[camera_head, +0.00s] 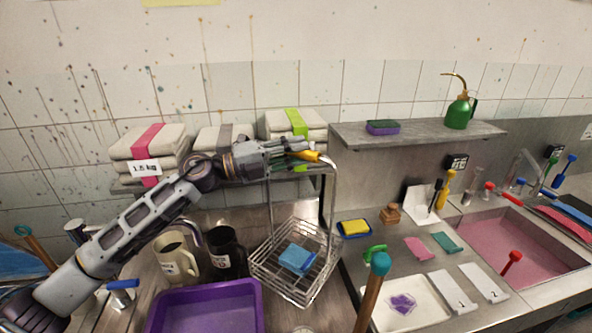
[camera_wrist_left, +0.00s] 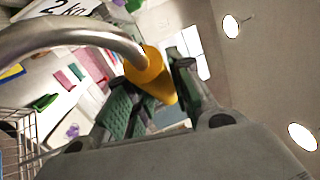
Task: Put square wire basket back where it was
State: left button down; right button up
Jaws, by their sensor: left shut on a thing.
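The square wire basket (camera_head: 262,268) is at the lower middle of the head view, with a blue sponge (camera_head: 297,258) inside. Its tall metal handle (camera_head: 331,205) rises to a yellow-orange grip (camera_head: 306,155). My left gripper (camera_head: 312,158) comes in from the left and is shut on this grip, above the basket. In the left wrist view, the yellow grip (camera_wrist_left: 150,75) is between the dark green finger pads, and part of the basket (camera_wrist_left: 16,130) shows at the left edge. I cannot tell if the basket touches the surface below. My right gripper is not in view.
Dark mug (camera_head: 226,252) and cream mug (camera_head: 174,258) stand close left of the basket, with a purple tub (camera_head: 208,309) in front. A wooden stick with a teal knob (camera_head: 380,264) rises nearby on the right. Folded bundles (camera_head: 297,125) sit on a shelf behind my arm.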

pick_arm(q)
jog(key=shift+f, duration=0.55)
jog(key=shift+f+p, duration=0.35)
jog(key=shift+f, duration=1.7)
jog(key=c, duration=1.3)
grip_release()
jog(key=shift+s+f, duration=0.1)
jog(key=shift+o, duration=0.2)
jog(key=r+b+v, duration=0.1)
jog(key=b+v, duration=0.1)
jog(key=v, duration=0.5)
jog(key=shift+a+f+b, duration=0.25)
jog(key=shift+f+b, duration=0.15)
jog(key=shift+f, duration=0.05)
